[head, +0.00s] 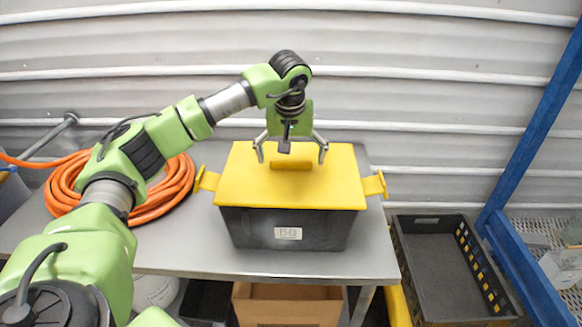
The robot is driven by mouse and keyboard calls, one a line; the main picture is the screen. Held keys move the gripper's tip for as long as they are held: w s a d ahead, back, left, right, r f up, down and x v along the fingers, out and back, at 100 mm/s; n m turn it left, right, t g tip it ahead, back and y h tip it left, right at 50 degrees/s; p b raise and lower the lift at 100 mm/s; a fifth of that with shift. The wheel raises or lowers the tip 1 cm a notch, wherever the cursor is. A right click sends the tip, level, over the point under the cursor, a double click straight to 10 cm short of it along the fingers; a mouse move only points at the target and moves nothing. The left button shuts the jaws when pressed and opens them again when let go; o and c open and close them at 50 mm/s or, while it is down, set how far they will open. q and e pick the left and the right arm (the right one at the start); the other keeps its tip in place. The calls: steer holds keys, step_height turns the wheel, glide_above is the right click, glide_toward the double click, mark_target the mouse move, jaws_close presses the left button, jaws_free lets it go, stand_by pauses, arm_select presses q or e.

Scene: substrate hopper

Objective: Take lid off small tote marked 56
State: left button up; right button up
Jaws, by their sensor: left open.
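A dark grey tote (299,232) stands on the metal table with a small white label (288,233) on its front; the label's writing is blurred and I cannot read it surely. A yellow lid (250,187) covers its top, with a raised yellow handle (291,166) in the middle and yellow side tabs at left and right. My left gripper (290,153) points down over the lid, open, its fingers on either side of the handle. I cannot tell whether the fingers touch the lid. My right gripper is not in view.
An orange hose coil (178,188) lies on the table (190,250) left of the tote. A black crate (450,270) stands lower at the right, near a blue post (530,130). A cardboard box (287,305) is under the table. A corrugated wall is behind.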

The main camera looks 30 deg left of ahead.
arm_select(q)
steer(key=shift+f, duration=0.3)
steer(key=c, duration=1.3)
steer(key=shift+r, duration=0.1)
